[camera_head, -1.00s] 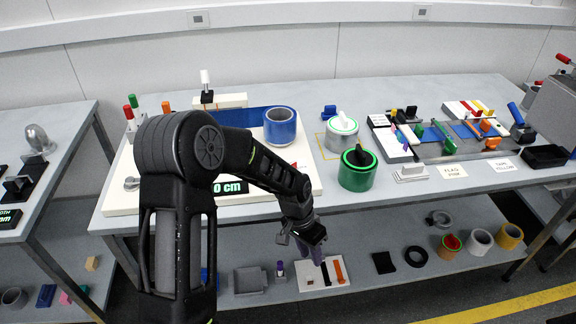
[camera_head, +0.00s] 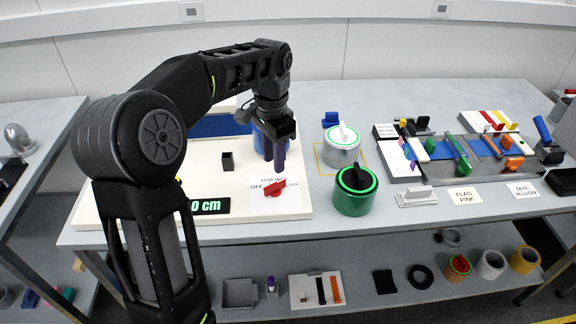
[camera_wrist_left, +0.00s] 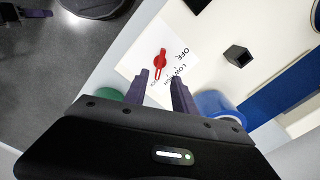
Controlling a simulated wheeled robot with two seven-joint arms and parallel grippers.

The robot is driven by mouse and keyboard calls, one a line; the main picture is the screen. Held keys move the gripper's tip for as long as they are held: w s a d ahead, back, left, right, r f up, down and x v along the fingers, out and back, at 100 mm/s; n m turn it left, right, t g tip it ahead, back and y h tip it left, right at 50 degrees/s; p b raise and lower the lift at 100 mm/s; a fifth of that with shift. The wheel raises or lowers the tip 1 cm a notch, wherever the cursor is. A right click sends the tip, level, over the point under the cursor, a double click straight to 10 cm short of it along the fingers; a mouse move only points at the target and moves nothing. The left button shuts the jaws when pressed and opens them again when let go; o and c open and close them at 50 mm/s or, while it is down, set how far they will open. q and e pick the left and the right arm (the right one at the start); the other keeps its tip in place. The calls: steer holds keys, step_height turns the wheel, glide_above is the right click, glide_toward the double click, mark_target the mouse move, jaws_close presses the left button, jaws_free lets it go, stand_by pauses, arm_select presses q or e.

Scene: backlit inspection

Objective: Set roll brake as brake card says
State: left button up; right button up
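A red brake lever (camera_head: 275,187) lies on a white card with OFF and LOW lettering, on the cream board (camera_head: 235,236). The lever (camera_wrist_left: 160,62) also shows in the left wrist view; its exact setting is hard to read. My left gripper (camera_head: 279,158) hangs above and behind the lever, in front of the blue roll (camera_head: 257,141), which it partly hides. In the left wrist view its two fingers (camera_wrist_left: 159,88) are apart with nothing between them, and the lever lies beyond their tips. I cannot pick out a separate brake card. My right gripper is not in view.
A green canister (camera_head: 354,198) and a grey canister with a white knob (camera_head: 341,153) stand right of the board. A small black holder (camera_head: 228,162) and a "0 cm" display (camera_head: 210,206) are left of the lever. Cards reading FLAG PINK (camera_head: 465,196) and TAPE YELLOW (camera_head: 523,191) lie farther right.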

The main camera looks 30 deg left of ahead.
mark_target(275, 184)
arm_select(q)
steer(key=shift+w, duration=0.25)
steer(key=shift+s+r, duration=0.1)
steer(key=shift+s, duration=0.25)
steer(key=shift+w+f, duration=0.15)
steer(key=shift+f, duration=0.3)
steer(key=shift+f+p, duration=0.4)
steer(key=shift+f, duration=3.15)
jaws_close()
